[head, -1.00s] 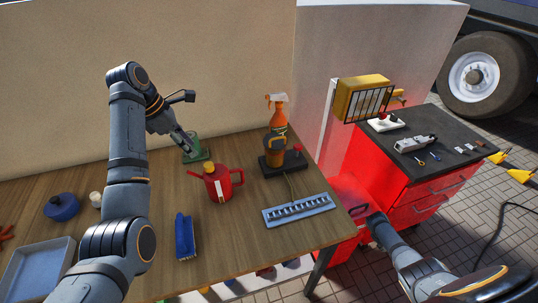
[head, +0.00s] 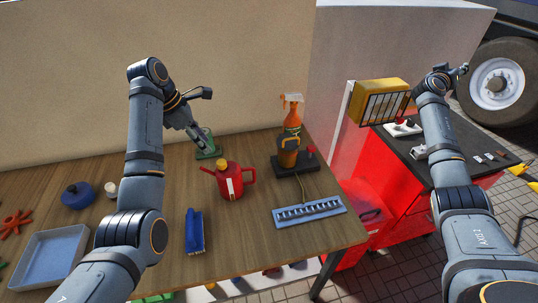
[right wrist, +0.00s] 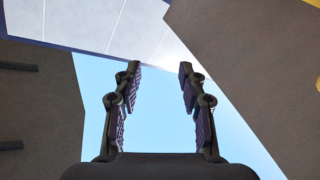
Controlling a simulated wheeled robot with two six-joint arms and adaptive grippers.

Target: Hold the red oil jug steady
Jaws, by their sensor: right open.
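The red oil jug (head: 231,183) stands upright on the wooden table, its spout to the left and its handle to the right. My left gripper (head: 201,142) is behind and left of the jug, apart from it, at a small green object (head: 209,153). Its fingers are too small to tell whether they are open or shut on that object. My right gripper (head: 456,72) is raised high at the right, far from the jug. In the right wrist view its fingers (right wrist: 158,85) are apart with nothing between them.
A blue brush-like item (head: 194,230), a blue socket rail (head: 309,211) and a black stand (head: 295,164) surround the jug. An orange spray bottle (head: 292,115) stands behind. A grey-blue tray (head: 48,287) is at left. A red cabinet (head: 385,205) stands right.

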